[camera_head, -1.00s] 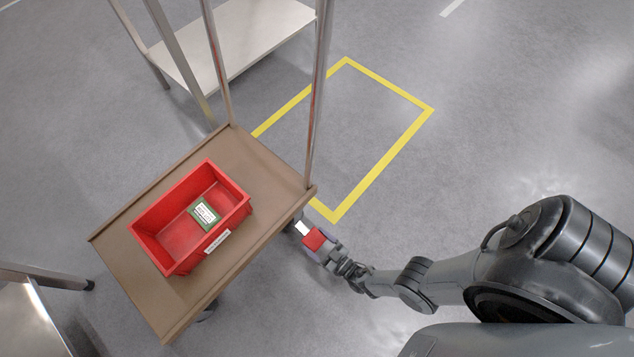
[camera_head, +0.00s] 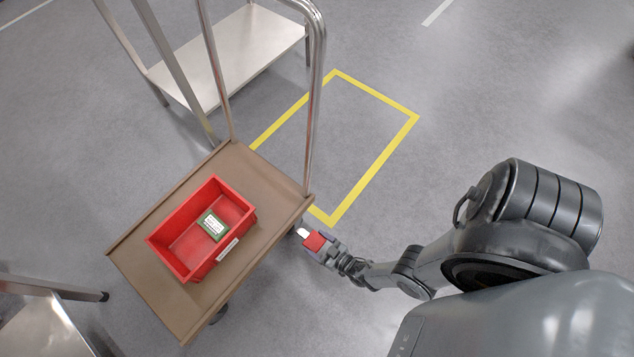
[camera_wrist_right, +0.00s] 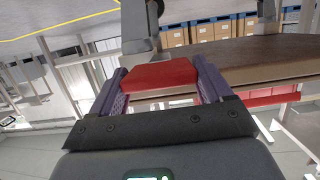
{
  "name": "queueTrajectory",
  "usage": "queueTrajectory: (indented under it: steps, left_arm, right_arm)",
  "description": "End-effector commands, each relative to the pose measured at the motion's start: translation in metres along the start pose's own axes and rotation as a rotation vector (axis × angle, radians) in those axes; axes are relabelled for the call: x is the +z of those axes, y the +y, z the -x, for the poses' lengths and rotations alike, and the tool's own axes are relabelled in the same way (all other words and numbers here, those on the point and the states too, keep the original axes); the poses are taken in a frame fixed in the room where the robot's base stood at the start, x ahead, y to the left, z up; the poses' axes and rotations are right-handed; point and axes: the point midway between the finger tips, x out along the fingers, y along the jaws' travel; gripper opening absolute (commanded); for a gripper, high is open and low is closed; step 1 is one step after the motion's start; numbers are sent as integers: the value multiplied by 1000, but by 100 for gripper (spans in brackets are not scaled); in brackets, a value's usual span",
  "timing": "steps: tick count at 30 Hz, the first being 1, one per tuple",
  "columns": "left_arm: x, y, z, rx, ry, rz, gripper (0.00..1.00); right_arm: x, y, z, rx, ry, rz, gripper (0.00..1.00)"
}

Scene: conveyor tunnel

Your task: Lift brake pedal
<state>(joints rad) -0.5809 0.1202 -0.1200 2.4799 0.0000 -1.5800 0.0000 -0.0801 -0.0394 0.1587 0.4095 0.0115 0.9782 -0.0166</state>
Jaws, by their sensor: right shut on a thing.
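The brake pedal is a red block (camera_head: 314,241) low at the right corner of the brown-decked cart (camera_head: 133,252), beside a caster. My right gripper (camera_head: 319,244) is shut on the pedal. In the right wrist view the red pedal (camera_wrist_right: 160,75) sits between the two purple fingers of my right gripper (camera_wrist_right: 162,84), under the cart deck edge (camera_wrist_right: 250,73). The pedal's far side and its joint to the cart are hidden. I cannot tell its tilt. My left gripper is not in view.
A red bin (camera_head: 178,262) with a green-and-white labelled box (camera_head: 212,226) inside stands on the deck. Tall metal rails (camera_head: 316,110) rise from the cart. A yellow floor rectangle (camera_head: 385,155) is empty. A metal table (camera_head: 240,55) stands behind.

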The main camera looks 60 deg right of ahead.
Motion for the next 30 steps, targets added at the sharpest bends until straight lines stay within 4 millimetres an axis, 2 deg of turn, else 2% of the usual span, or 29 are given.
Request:
queueTrajectory:
  steps: [1,2,5,13,17,30]
  left_arm:
    - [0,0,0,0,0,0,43]
    - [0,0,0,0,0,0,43]
    - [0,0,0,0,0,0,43]
    - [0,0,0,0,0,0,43]
    - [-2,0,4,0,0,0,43]
    - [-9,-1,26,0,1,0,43]
  right_arm:
    - [-2,0,-1,0,7,-2,24]
    - [-2,0,-1,0,7,-2,83]
    - [-2,0,-1,0,6,-2,99]
    - [-1,0,0,0,3,-1,100]
    - [-2,0,8,0,2,-1,100]
    - [-2,0,78,0,1,-1,100]
